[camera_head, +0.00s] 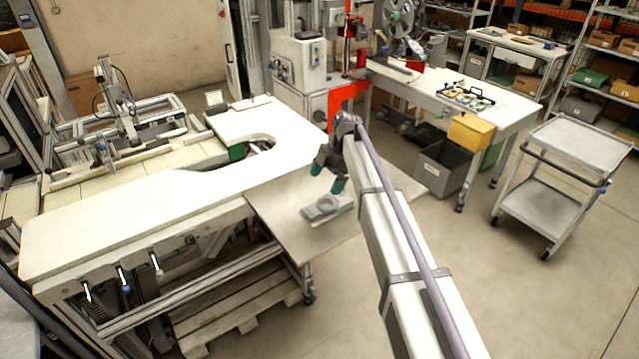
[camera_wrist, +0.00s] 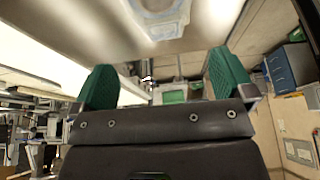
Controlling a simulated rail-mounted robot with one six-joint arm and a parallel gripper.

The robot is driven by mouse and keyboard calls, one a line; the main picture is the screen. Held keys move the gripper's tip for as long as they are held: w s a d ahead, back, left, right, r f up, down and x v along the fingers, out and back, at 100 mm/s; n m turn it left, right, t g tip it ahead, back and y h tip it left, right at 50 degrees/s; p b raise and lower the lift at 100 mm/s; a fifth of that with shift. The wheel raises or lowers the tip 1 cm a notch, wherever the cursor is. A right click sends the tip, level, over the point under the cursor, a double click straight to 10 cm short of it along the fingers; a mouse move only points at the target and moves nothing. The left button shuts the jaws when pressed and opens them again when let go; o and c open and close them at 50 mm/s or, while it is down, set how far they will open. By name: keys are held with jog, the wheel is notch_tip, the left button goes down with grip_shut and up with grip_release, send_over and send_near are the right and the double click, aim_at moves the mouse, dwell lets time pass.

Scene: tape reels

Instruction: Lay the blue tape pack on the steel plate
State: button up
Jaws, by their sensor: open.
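A pale ring with a bluish tint, which looks like the blue tape pack (camera_head: 326,212), lies flat on a thin grey plate that looks like the steel plate (camera_head: 346,206). Both are on the pale side board in the head view. In the wrist view the ring (camera_wrist: 158,17) shows at the top edge, partly cut off, with the plate (camera_wrist: 182,24) around it. My gripper (camera_head: 328,177) is above and just behind the ring, its green fingertips pointing down. In the wrist view the green fingers (camera_wrist: 163,85) are wide apart with nothing between them.
The long white worktop (camera_head: 130,215) stretches left of the board. A white bench with small parts (camera_head: 470,95), a yellow box (camera_head: 470,133), a grey bin (camera_head: 445,168) and a trolley (camera_head: 575,150) stand to the right. A red machine part (camera_head: 345,95) stands behind. The board around the plate looks clear.

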jog(key=shift+v, duration=0.8)
jog(key=s+d+m+t+h, duration=0.1)
jog(key=s+d+m, duration=0.5)
jog(key=s+m, duration=0.2)
jog(key=s+d+f+m+t+h, duration=0.1)
jog(key=s+d+m, duration=0.5)
jog(key=s+m, duration=0.3)
jog(key=s+d+m+h, duration=0.1)
jog(key=s+d+m, duration=0.5)
jog(key=s, duration=0.8)
jog(key=shift+s+f+m+t, duration=0.25)
jog(key=shift+m+t, duration=0.15)
jog(key=shift+m, duration=0.8)
notch_tip(320, 180, down, 2)
jog(key=shift+a+f+b, duration=0.1)
jog(key=shift+f+b, duration=0.1)
jog(key=shift+b, duration=1)
